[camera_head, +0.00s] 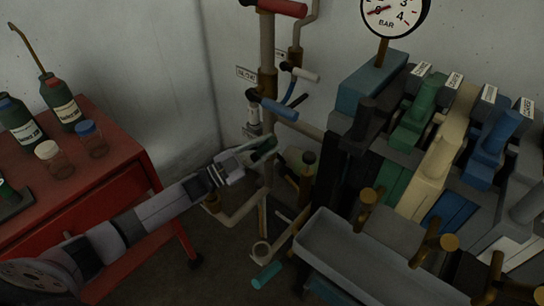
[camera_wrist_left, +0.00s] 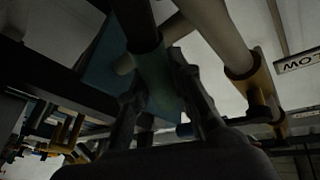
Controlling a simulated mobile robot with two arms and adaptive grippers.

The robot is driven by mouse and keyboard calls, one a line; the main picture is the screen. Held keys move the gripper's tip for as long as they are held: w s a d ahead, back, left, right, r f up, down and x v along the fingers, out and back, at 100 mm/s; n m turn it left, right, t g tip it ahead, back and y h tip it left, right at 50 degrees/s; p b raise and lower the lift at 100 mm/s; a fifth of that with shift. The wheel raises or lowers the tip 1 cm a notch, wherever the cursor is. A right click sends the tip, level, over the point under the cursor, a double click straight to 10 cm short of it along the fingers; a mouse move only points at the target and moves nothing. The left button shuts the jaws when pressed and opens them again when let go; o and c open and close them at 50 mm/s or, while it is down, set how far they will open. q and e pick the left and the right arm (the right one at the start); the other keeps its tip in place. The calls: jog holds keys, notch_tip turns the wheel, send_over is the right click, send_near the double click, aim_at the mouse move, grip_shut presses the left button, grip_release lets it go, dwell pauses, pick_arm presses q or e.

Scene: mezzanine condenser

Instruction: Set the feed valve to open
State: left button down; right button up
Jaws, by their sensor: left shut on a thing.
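My left gripper (camera_head: 254,158) reaches in from the left to the pipework, and its jaws are shut on a green valve handle (camera_head: 265,149). In the left wrist view the green handle (camera_wrist_left: 154,76) runs between the two fingers of the gripper (camera_wrist_left: 160,85). I cannot read a label that names this handle as the feed valve. The gripper hides part of it and its mount. My right gripper is not in view.
Red (camera_head: 284,8), white (camera_head: 303,74) and blue (camera_head: 274,106) handles sit above on the pipes, and a teal one (camera_head: 267,276) below. A red cabinet (camera_head: 110,165) with bottles stands left. A grey trough (camera_head: 370,262) and coloured lever blocks crowd the right.

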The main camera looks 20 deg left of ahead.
pick_arm(q)
jog(key=n, duration=0.1)
jog(key=a+n+t, duration=0.1)
jog(key=n, duration=0.1)
jog(key=shift+w+a+r+b, duration=0.35)
jog(key=shift+a, duration=0.05)
jog(key=shift+w+a+r+n+t+y, duration=0.15)
jog(key=shift+a+n+t+y, duration=0.25)
jog(key=shift+n, duration=0.4)
jog(key=shift+w+a+r+n+t+y, duration=0.1)
jog(key=shift+w+a+n+t+y, duration=0.1)
jog(key=shift+a+n+t, duration=0.45)
jog(key=shift+d+n, duration=0.15)
jog(key=shift+n, duration=0.1)
jog(key=c, duration=1.4)
grip_release()
jog(key=shift+r, duration=0.1)
notch_tip(320, 180, up, 10)
jog(key=shift+f, duration=0.1)
